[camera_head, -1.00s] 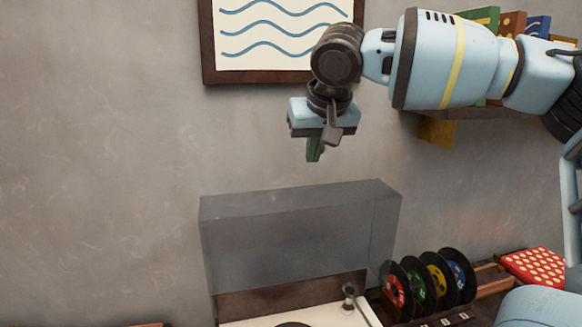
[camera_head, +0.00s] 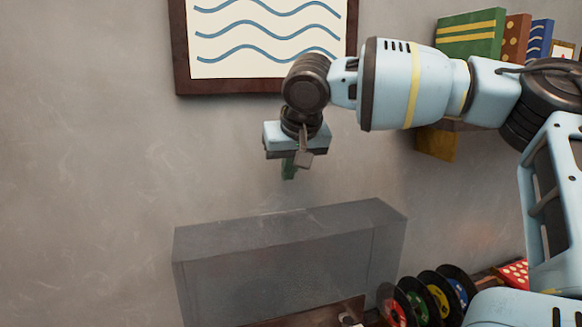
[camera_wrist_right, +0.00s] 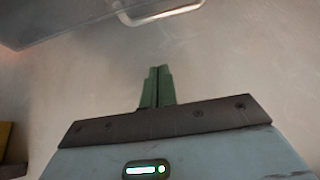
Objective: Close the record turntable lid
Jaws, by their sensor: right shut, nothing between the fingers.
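The record turntable lid (camera_head: 270,275) is a translucent grey box cover, standing raised against the wall in the head view. The turntable below it is mostly cut off by the bottom edge. My right gripper (camera_head: 289,170) points down, above the lid's top edge and apart from it in the head view. Its green fingers are together with nothing between them; they also show in the right wrist view (camera_wrist_right: 157,88). A grey translucent surface, probably the lid (camera_wrist_right: 60,20), crosses the wrist view's top left. My left gripper is not in view.
Several colourful records (camera_head: 430,300) stand in a rack right of the lid, with a red dotted item (camera_head: 514,271) behind. A framed wave picture (camera_head: 265,40) hangs above, and a shelf of books (camera_head: 470,38) is at upper right. A pale curved bar (camera_wrist_right: 165,14) tops the wrist view.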

